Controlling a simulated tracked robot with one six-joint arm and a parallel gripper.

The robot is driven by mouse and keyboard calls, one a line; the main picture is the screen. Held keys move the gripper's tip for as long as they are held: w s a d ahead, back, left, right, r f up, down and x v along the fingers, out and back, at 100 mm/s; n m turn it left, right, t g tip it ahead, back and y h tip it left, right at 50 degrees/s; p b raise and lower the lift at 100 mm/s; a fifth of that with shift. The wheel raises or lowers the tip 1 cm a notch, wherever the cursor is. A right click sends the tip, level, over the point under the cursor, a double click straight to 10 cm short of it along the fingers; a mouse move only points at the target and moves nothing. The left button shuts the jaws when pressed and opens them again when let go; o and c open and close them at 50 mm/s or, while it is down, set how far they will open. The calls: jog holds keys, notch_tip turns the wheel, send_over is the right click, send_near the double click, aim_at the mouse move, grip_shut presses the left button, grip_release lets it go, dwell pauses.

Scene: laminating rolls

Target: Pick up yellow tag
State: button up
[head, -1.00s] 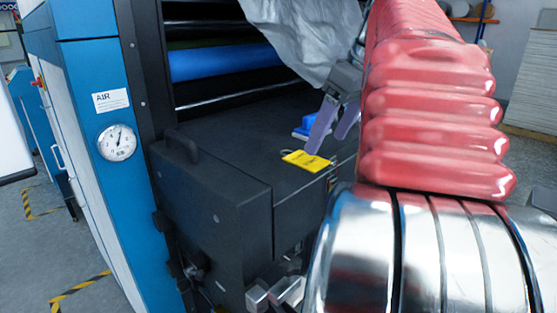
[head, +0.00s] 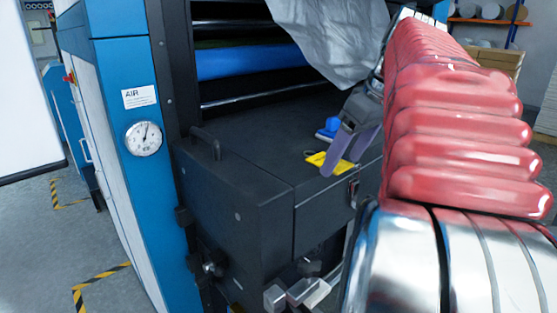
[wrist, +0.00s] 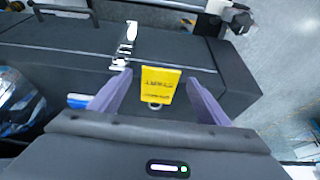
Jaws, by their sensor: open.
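The yellow tag (head: 316,159) lies on the dark top of the machine, near its front edge, in the head view. In the wrist view the tag (wrist: 160,86) shows dark print and a ring at its lower end. My gripper (head: 343,167) has two purple fingers, spread apart. In the head view one finger covers part of the tag. In the wrist view the tag sits between the fingers of my gripper (wrist: 159,80), with a gap on each side. I cannot tell the height of the fingertips above the surface.
A blue object (head: 328,128) lies behind the tag, beside my gripper. A metal latch (wrist: 125,45) is on the machine's front edge. A black handle (head: 206,142) rises at the left of the dark top. Grey sheeting (head: 335,40) hangs above, near my arm. The dark top left of the tag is clear.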

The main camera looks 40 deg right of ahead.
jog(key=c, duration=1.1)
jog(key=shift+r, duration=0.1)
jog(key=shift+c, duration=0.2)
notch_tip(320, 180, up, 10)
dwell(0.3)
dwell(0.5)
